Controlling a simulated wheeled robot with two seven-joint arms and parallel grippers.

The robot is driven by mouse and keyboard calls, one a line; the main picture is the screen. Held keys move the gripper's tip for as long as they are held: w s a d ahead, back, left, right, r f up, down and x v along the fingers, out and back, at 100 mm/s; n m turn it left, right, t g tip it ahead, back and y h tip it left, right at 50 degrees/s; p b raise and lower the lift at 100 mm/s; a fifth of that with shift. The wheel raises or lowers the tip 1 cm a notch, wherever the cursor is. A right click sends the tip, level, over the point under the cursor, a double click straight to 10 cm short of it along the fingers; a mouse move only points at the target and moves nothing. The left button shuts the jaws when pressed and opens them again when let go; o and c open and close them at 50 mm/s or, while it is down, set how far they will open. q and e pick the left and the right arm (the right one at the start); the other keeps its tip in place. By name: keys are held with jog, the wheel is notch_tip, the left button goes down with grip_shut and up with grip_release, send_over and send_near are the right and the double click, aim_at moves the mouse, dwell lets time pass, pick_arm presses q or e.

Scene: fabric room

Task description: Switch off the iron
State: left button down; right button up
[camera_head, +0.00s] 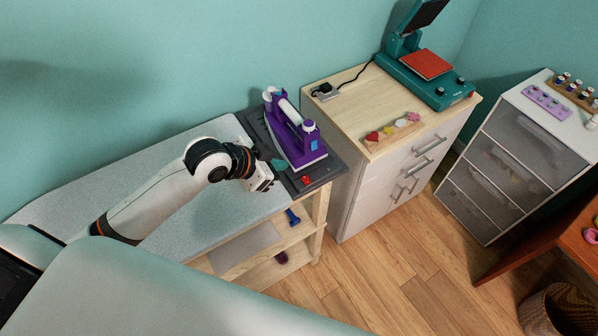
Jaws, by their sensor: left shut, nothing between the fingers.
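The purple iron (292,133) stands on a dark rest plate (328,167) at the right end of the grey ironing board (90,181). A small red switch (306,180) shows on the front part of the plate. My left gripper (279,165) is shut and empty, just left of the iron, over the plate's left edge. Its fingertips look greenish. I cannot tell whether they touch the plate. My right gripper is not in view.
A wooden cabinet (345,130) right of the board carries a teal heat press (427,80) and a tray of coloured shapes (394,133). A drawer unit (520,150) stands further right. Blue and dark items lie on shelves under the board. The wooden floor (400,260) is clear in front.

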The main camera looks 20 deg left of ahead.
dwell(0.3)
pick_arm(q)
jog(key=p, duration=0.2)
send_over(306, 180)
jog(key=s+a, duration=0.1)
jog(key=s, duration=0.1)
jog(key=f, duration=0.6)
jog(key=shift+w+f, duration=0.2)
jog(key=shift+f, duration=0.05)
jog(key=f, duration=0.3)
jog(key=shift+w+f, duration=0.25)
jog(key=shift+w, duration=0.05)
jog(key=shift+a+f+p, duration=0.15)
jog(key=shift+f+p, duration=0.15)
jog(key=shift+f, duration=0.25)
